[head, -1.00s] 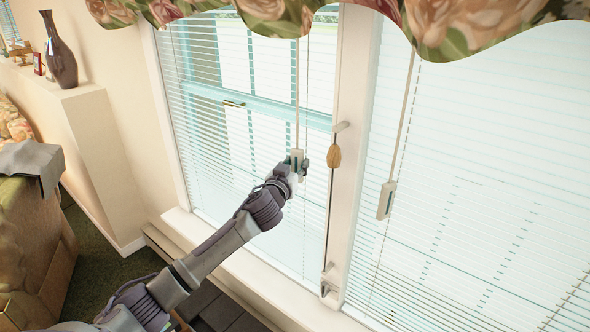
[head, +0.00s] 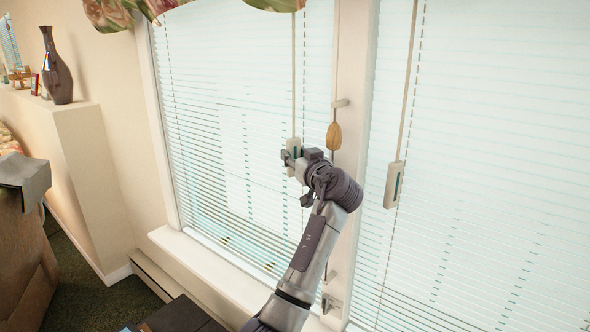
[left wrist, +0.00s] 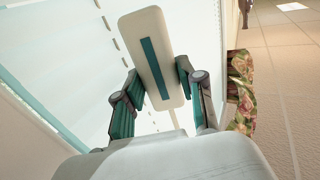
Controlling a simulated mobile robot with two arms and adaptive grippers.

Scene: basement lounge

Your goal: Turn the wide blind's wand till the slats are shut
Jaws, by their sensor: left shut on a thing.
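The left blind (head: 205,90) hangs in the left window, its pale slats nearly closed, with rows of small teal gaps. Its wand (head: 293,80) hangs down on the right part of that blind and ends in a white handle with a teal strip. My left gripper (head: 292,158) is shut on this handle. In the left wrist view the handle (left wrist: 151,50) stands tilted between the two fingers. A second blind (head: 490,130) covers the right window, also mostly closed. Its wand handle (head: 394,185) hangs free. My right gripper is not in view.
A wooden cord tassel (head: 333,136) hangs by the post between the windows, close to my left wrist. A floral valance (head: 115,12) is above. A dark vase (head: 57,70) stands on a ledge at left, and a window sill (head: 210,268) runs below.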

